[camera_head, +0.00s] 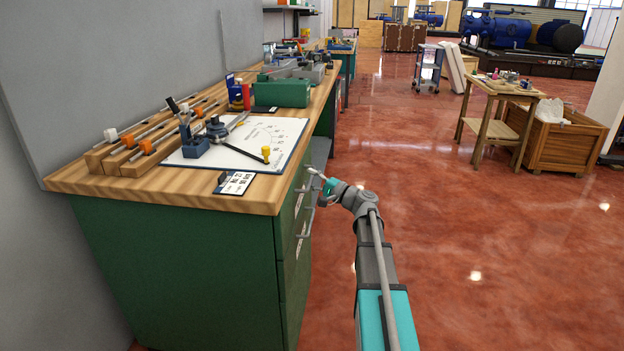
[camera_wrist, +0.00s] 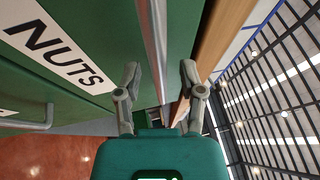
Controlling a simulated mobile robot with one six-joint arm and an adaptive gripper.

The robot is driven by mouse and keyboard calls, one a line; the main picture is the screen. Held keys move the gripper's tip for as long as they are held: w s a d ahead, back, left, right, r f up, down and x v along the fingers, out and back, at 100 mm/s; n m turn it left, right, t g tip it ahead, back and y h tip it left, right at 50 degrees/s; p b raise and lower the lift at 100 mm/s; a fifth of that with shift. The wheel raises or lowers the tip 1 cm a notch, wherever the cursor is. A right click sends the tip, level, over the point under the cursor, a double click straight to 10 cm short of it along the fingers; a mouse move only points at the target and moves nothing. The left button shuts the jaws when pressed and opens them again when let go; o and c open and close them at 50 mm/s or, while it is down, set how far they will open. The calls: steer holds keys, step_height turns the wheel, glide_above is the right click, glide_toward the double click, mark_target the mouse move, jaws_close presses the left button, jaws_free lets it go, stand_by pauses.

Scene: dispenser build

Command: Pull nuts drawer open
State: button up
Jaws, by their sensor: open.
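The nuts drawer (camera_wrist: 100,14) is a green front with a white label (camera_wrist: 60,46) reading NUTS in the wrist view. A grey bar handle (camera_wrist: 151,30) runs along it. My gripper (camera_wrist: 160,74) is open, with one finger on each side of the handle bar; contact cannot be told. In the head view my gripper (camera_head: 316,181) is at the upper drawer front of the green bench (camera_head: 180,265), just below the worktop edge. The drawer looks closed, and the gripper partly hides its handle.
Another handle (camera_wrist: 30,124) shows in the wrist view, below the label. The wooden worktop (camera_head: 160,190) overhangs the drawers and carries a white board (camera_head: 200,155), tools and a green box (camera_head: 282,92).

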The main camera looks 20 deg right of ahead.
steer(key=shift+c, duration=0.2)
jaws_close()
steer(key=shift+d, duration=0.15)
steer(key=shift+s, duration=0.1)
